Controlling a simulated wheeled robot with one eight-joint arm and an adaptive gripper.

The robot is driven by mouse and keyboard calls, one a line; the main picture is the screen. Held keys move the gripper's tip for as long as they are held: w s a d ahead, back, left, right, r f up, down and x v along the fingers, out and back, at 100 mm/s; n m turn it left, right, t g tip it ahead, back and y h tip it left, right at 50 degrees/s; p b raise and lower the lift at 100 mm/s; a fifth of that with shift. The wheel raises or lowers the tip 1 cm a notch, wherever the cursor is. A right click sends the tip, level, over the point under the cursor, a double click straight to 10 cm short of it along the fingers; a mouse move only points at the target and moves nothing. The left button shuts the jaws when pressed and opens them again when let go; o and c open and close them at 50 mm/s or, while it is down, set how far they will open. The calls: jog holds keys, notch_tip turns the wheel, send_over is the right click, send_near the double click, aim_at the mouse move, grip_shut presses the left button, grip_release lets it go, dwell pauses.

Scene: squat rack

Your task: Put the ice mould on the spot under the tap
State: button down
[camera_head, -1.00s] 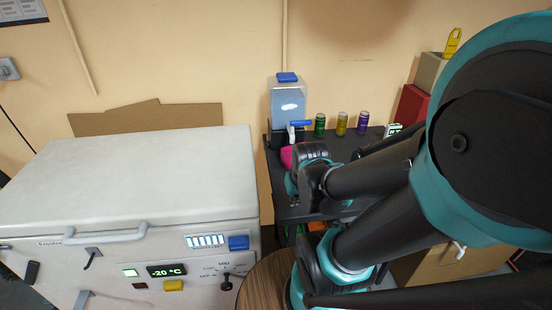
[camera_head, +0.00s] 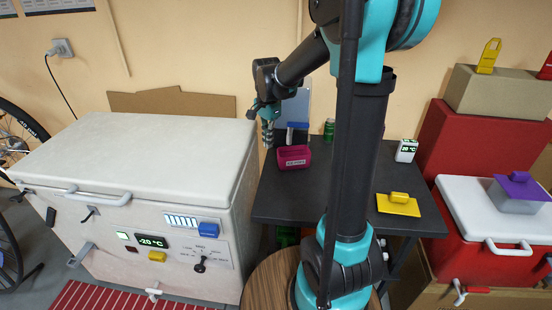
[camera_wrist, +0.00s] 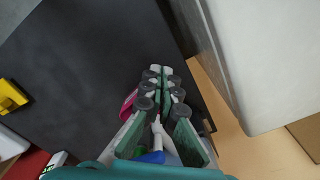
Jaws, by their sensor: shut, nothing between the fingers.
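The white freezer chest (camera_head: 140,165) stands close on the left of the dark table (camera_head: 285,205). A red cooler (camera_head: 485,200) stands farther right. My arm hides the table's middle.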

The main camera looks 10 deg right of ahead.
aim_at(280, 158)
notch_tip(280, 158, down, 10)
jog(key=shift+w+r, duration=0.15)
jog(key=shift+r, duration=0.1)
jog(key=shift+w+d+f, duration=0.1)
jog(key=shift+w+d, duration=0.15)
jog(key=shift+d, duration=0.25)
jog(key=shift+w+d+f, duration=0.1)
jog(key=shift+w+d, duration=0.15)
jog(key=shift+d, duration=0.25)
jog(key=shift+w+d, duration=0.45)
jog(key=shift+d, duration=0.3)
jog(key=shift+w+d, duration=0.45)
jog(key=shift+d, duration=0.3)
